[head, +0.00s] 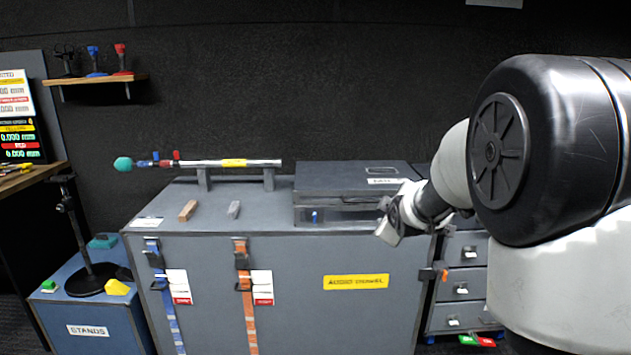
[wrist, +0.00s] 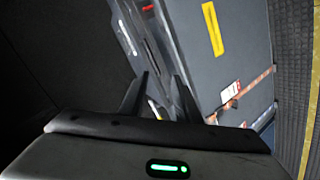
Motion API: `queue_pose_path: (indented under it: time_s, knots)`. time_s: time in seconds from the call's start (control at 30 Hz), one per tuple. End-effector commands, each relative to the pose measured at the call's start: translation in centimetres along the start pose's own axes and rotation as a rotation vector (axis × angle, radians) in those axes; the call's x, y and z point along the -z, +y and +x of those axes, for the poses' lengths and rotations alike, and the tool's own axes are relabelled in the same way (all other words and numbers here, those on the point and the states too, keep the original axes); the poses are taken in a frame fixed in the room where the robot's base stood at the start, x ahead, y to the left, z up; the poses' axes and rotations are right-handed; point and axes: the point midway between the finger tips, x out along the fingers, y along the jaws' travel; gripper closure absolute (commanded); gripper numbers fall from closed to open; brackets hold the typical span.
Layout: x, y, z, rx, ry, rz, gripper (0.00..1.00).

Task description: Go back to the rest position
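My arm reaches in from the right side of the head view. My gripper (head: 390,218) is at its end, in front of the right part of the grey case top, near the dark flat box (head: 340,180). In the wrist view the two dark fingers of my gripper (wrist: 160,80) stand apart with nothing seen between them. The fingertips are hard to make out in the head view.
A large grey case (head: 290,290) fills the middle, with a boom pole (head: 210,163) on supports and two small blocks on top. A drawer unit (head: 462,275) stands right. A blue stands case (head: 95,315) with a black stand is left.

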Motion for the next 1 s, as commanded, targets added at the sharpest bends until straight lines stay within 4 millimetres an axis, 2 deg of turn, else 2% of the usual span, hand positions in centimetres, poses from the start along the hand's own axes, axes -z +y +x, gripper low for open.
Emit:
queue_pose_path:
  time_s: [0.03, 0.2, 0.3, 0.4, 0.6, 0.8, 1.0]
  knots:
    - [0.2, 0.1, -3.3, 0.029, -0.02, 0.083, 0.71]
    - [-0.7, -2.8, -13.4, 0.159, -0.132, 0.38, 0.71]
    - [-1.6, -5.5, -19.1, 0.224, -0.208, 0.538, 0.71]
    - [-2.7, -8.1, -23.6, 0.274, -0.279, 0.662, 0.71]
    - [-4.6, -12.5, -30.2, 0.333, -0.398, 0.835, 0.71]
    - [-6.5, -16.6, -35.3, 0.368, -0.506, 0.967, 0.71]
    - [-4.4, -12.7, -37.6, 0.371, -0.515, 0.973, 0.71]
